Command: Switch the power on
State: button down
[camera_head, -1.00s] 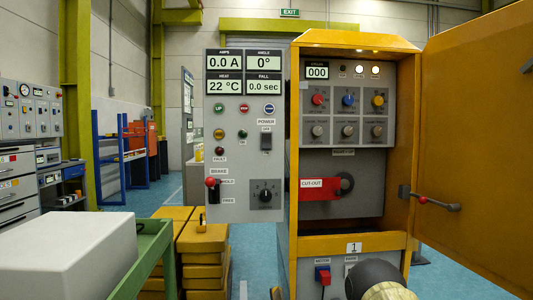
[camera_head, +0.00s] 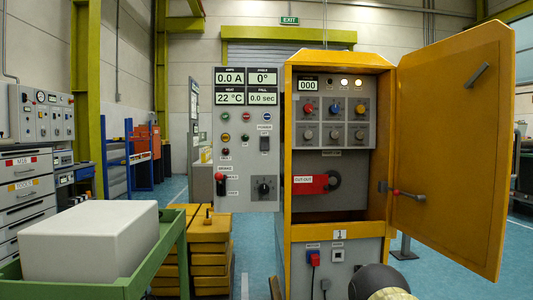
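The grey control panel (camera_head: 245,170) hangs on the left side of the yellow cabinet (camera_head: 288,150). Its black power switch (camera_head: 264,144) sits under the POWER label, with a small OFF label above it; its lever position is too small to tell. The displays (camera_head: 248,87) read 0.0 A, 0°, 22 °C and 0.0 sec. Inside the open cabinet, a red CUT-OUT handle (camera_head: 310,184) lies level beside a dark round hub. A dark rounded part with a pale end at the bottom right appears to be my arm. My gripper is not in view.
The yellow door (camera_head: 450,150) stands wide open to the right, its red-knobbed handle (camera_head: 408,194) jutting out. A green cart (camera_head: 150,262) with a white block (camera_head: 90,240) stands front left. Yellow stacked weights (camera_head: 207,250) stand below the panel. A red plug (camera_head: 314,258) sits low on the cabinet.

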aim_at(264, 141)
jog(key=z, duration=0.4)
jog(key=i, duration=1.25)
jog(key=u, duration=0.45)
